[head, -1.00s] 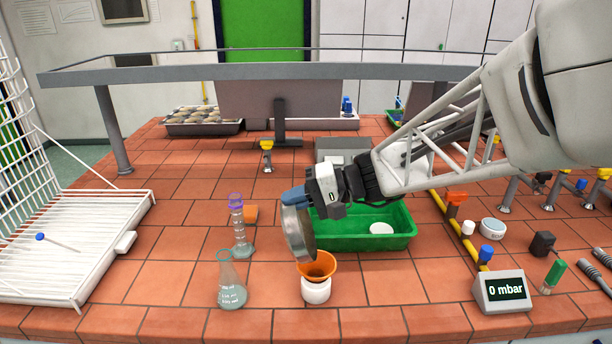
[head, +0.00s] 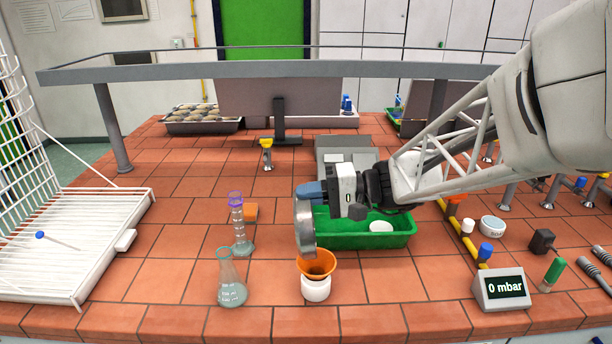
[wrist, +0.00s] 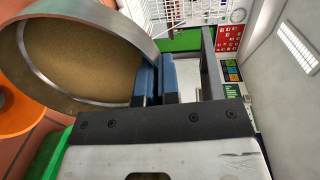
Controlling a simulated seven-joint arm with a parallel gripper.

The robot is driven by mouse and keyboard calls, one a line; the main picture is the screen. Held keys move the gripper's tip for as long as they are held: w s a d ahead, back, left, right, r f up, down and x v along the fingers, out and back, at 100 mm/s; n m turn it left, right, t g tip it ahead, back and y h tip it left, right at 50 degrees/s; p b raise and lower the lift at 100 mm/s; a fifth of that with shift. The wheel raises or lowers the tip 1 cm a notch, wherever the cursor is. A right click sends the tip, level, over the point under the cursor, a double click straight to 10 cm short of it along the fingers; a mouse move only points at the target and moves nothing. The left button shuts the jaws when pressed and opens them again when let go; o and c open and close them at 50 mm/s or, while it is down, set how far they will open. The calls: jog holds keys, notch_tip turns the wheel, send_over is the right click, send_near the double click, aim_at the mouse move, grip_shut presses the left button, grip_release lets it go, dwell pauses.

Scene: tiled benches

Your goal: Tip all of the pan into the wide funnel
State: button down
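My gripper (head: 314,192) is shut on the rim or handle of a round metal pan (head: 305,228); the exact grip is hidden. The pan stands steeply on edge, its lower rim close above the orange wide funnel (head: 318,265). In the wrist view the pan (wrist: 90,58) shows a tan, grainy-looking inside; I cannot tell whether this is loose material or the pan's surface. The blue fingertips (wrist: 167,78) are close together beside its rim. The funnel sits upright in a white jar (head: 316,290). It also shows partly in the wrist view (wrist: 15,112). Its inside is mostly hidden.
A conical flask (head: 231,290) and a glass cylinder with a purple top (head: 240,236) stand left of the funnel. A green tray (head: 375,241) lies behind, under my gripper. A pressure display (head: 500,290) is at the right.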

dwell(0.3)
jog(key=shift+d+y, duration=1.1)
jog(key=shift+d, duration=0.35)
jog(key=shift+d, duration=0.1)
jog(key=shift+d+f+y, duration=0.15)
jog(key=shift+d+y, duration=1.05)
jog(key=shift+d, duration=0.15)
jog(key=shift+d+f, duration=0.1)
jog(key=shift+d, duration=0.05)
jog(key=shift+d+f+y, duration=0.15)
jog(key=shift+d+y, duration=0.45)
jog(key=shift+d, duration=0.05)
jog(key=shift+d, duration=0.2)
